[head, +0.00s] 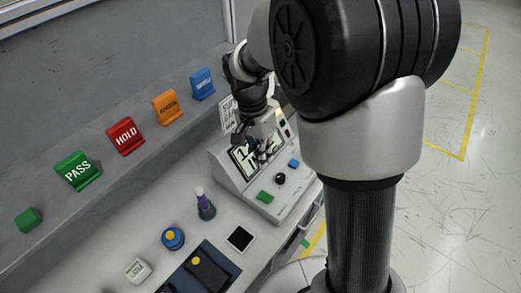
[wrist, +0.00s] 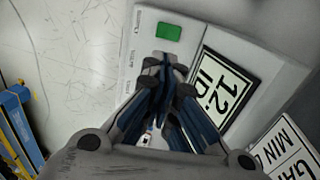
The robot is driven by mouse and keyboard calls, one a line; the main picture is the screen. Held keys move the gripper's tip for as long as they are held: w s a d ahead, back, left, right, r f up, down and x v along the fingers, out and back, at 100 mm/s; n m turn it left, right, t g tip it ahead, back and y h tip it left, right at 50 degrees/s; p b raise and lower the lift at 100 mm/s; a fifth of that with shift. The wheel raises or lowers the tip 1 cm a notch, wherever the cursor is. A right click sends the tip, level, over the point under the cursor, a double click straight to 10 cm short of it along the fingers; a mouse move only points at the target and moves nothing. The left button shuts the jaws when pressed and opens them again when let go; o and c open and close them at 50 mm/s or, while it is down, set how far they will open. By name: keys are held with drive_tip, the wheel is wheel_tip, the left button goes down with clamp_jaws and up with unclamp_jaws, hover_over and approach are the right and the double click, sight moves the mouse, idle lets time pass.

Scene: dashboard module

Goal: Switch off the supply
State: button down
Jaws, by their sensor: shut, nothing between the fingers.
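The supply is a light grey sloped console (head: 232,176) on the bench, and its casing also shows in the wrist view (wrist: 218,42). It has a lit display (head: 241,162), partly hidden by my gripper in the head view; the display shows large digits in the wrist view (wrist: 222,90). A green button (head: 265,197), a black knob (head: 281,179) and a blue button (head: 294,163) sit on its front panel. The green button also shows in the wrist view (wrist: 168,32). My gripper (head: 264,157) is shut and empty over the console, its fingertips (wrist: 165,64) between display and green button in the picture. I cannot tell whether they touch.
Green PASS (head: 77,171), red HOLD (head: 126,136), orange (head: 167,107) and blue (head: 202,84) signs stand along the back ledge. A purple-topped tool (head: 204,204), a blue round item with yellow top (head: 173,238) and a dark tray (head: 222,262) are left of the console. A sign stands behind it.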

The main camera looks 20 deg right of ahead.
sight(267, 193)
drive_tip(key=shift+f, duration=0.1)
drive_tip(key=f+b, duration=0.1)
drive_tip(key=f, duration=0.3)
drive_tip(key=s+d+f+b, duration=0.1)
drive_tip(key=f+b, duration=0.1)
drive_tip(key=f, duration=0.3)
drive_tip(key=s+f+b, duration=0.1)
drive_tip(key=f, duration=0.3)
drive_tip(key=shift+d+f, duration=0.3)
drive_tip(key=shift+f, duration=0.05)
drive_tip(key=shift+s+d+f+t+b, duration=0.1)
drive_tip(key=shift+s+f+t+b, duration=0.2)
drive_tip(key=shift+b, duration=0.4)
drive_tip(key=shift+y, duration=0.3)
drive_tip(key=shift+w, duration=0.2)
drive_tip(key=shift+w+a, duration=0.5)
drive_tip(key=shift+w, duration=0.05)
drive_tip(key=shift+r, duration=0.1)
